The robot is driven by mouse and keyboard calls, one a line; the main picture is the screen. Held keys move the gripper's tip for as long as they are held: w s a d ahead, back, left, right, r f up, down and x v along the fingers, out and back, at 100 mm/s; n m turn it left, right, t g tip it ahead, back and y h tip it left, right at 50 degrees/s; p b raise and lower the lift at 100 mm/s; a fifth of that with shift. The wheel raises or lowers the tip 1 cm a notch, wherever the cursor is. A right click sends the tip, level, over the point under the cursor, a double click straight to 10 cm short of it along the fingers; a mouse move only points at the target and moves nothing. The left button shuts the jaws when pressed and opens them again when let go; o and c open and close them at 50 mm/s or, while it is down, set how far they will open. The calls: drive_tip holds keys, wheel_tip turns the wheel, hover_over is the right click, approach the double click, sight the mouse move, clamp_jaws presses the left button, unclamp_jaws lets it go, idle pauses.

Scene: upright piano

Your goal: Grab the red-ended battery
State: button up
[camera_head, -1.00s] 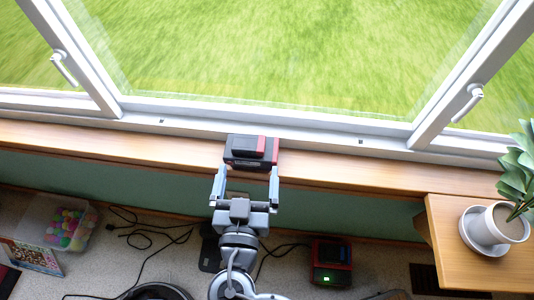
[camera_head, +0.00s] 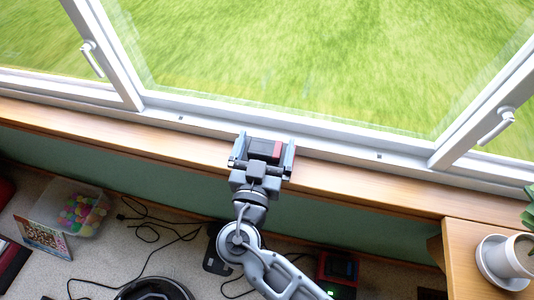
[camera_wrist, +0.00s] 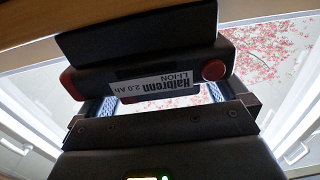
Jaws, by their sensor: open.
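The battery (camera_head: 264,149) is a black block with a red end, on the wooden windowsill in the head view. In the wrist view the battery (camera_wrist: 150,72) fills the upper middle, with a white label reading "Li-Ion 2.0 Ah", a red round spot at right and red at its left edge. My gripper (camera_head: 262,153) is open, with one finger on each side of the battery. In the wrist view the fingers are partly hidden behind the battery and my gripper's body. I cannot tell whether the fingers touch it.
The windowsill (camera_head: 350,184) runs along the white window frame (camera_head: 330,144) and is clear on both sides. A side table (camera_head: 462,240) with a white cup (camera_head: 510,256) stands at right. On the floor are a clear bin (camera_head: 62,200) of colored balls, cables and a red-black device (camera_head: 340,266).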

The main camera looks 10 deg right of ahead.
drive_tip(key=shift+c, duration=0.5)
drive_tip(key=c, duration=1.2)
drive_tip(key=shift+c, duration=0.2)
drive_tip(key=shift+r, duration=0.2)
